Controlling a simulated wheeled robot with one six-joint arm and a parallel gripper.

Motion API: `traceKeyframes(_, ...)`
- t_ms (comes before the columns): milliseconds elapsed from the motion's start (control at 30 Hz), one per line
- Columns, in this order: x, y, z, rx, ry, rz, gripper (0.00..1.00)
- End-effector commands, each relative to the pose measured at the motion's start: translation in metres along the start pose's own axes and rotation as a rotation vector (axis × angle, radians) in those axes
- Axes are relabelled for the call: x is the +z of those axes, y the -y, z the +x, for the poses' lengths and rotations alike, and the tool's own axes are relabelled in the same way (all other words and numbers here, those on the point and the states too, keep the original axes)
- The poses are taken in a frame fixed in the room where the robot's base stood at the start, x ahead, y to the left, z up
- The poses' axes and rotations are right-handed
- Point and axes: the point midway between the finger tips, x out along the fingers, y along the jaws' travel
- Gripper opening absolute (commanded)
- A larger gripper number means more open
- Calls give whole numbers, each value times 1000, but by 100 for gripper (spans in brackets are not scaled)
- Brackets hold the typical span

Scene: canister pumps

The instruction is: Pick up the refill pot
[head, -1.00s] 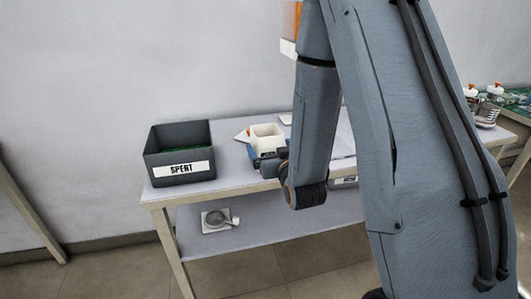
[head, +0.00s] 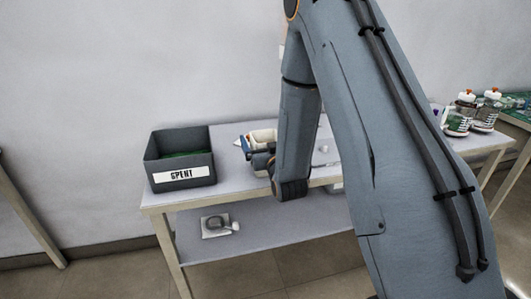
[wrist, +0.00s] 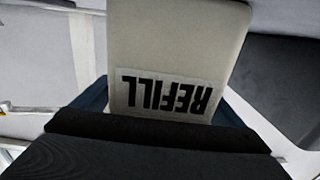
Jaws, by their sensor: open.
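The refill pot (wrist: 175,50) is a cream, boxy vessel with a black REFILL label, upside down in the wrist view. In the head view the pot (head: 264,136) stands on the table, partly hidden behind my gripper and arm. My gripper (head: 252,149) is open at the pot, with a blue finger showing beside the pot's left side. In the wrist view the blue fingers of my gripper (wrist: 164,103) show on either side of the pot's labelled end. Whether they touch the pot I cannot tell.
A dark bin (head: 180,174) marked SPENT stands at the table's left end. Pump bottles (head: 461,117) with orange tops stand at the right, near a green board (head: 515,101). A small device (head: 216,225) lies on the lower shelf. My arm hides much of the table (head: 229,180).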

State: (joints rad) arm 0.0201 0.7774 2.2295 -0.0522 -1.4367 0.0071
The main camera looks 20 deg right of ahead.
Motion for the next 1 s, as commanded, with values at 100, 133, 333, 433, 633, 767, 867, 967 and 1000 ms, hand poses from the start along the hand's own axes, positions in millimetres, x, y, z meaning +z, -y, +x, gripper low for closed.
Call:
traceKeyframes(100,0,0,1,0,1,0,92)
traceKeyframes(133,0,0,1,0,1,0,92)
traceKeyframes(333,0,0,1,0,1,0,72)
traceKeyframes(433,0,0,1,0,0,0,55)
traceKeyframes(633,-1,0,1,0,-2,0,32)
traceKeyframes(767,-1,0,1,0,-2,0,32)
traceKeyframes(867,-3,0,1,0,-3,0,32)
traceKeyframes(967,-7,0,1,0,-4,0,32)
traceKeyframes(1000,-10,0,1,0,-4,0,32)
